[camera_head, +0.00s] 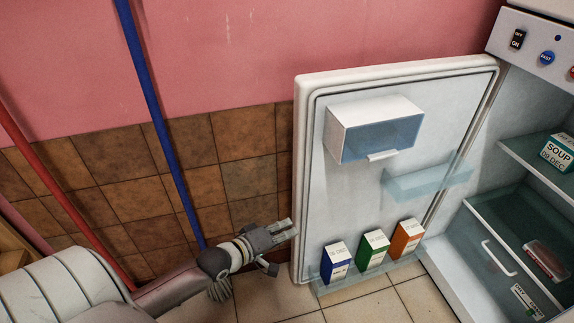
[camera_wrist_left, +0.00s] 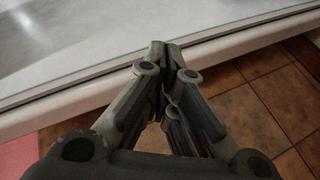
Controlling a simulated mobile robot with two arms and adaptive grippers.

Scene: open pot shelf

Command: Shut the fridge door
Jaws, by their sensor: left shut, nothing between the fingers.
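The fridge door (camera_head: 350,195) stands wide open in the head view, with its inner side and shelves facing me. The open fridge body (camera_head: 456,290) is at the right. My left gripper (camera_head: 290,231) is shut and empty at the door's free left edge, low down. In the left wrist view the closed fingertips (camera_wrist_left: 165,48) overlap the pale rim of the door (camera_wrist_left: 235,42). I cannot tell whether they touch it. My right gripper is not in view.
Blue, green and orange cartons (camera_head: 374,249) stand on the door's bottom shelf. A soup carton (camera_head: 556,152) is inside the fridge. A blue pole (camera_head: 160,120) and a red pole (camera_head: 65,200) stand at the left by the tiled wall. The tiled floor (camera_head: 372,308) before the door is clear.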

